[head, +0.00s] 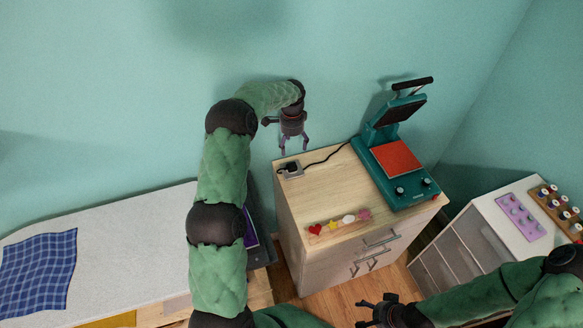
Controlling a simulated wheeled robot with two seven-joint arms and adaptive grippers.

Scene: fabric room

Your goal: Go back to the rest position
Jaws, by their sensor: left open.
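My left gripper (294,148) hangs in the air with its fingers pointing down, above the back left corner of the wooden cabinet (318,198). It is open, with nothing between its fingers. My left arm rises from the bottom of the view and bends over to it. My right gripper (366,312) is low at the bottom edge, in front of the cabinet, its fingers pointing left. I cannot make out clearly how far apart its fingers are.
On the cabinet stand a teal heat press (412,185) with its top raised, a socket with a black cable (290,168), and a row of small patches (333,225). A table with blue checked cloth (38,272) is left. A white shelf (488,235) with spools is right.

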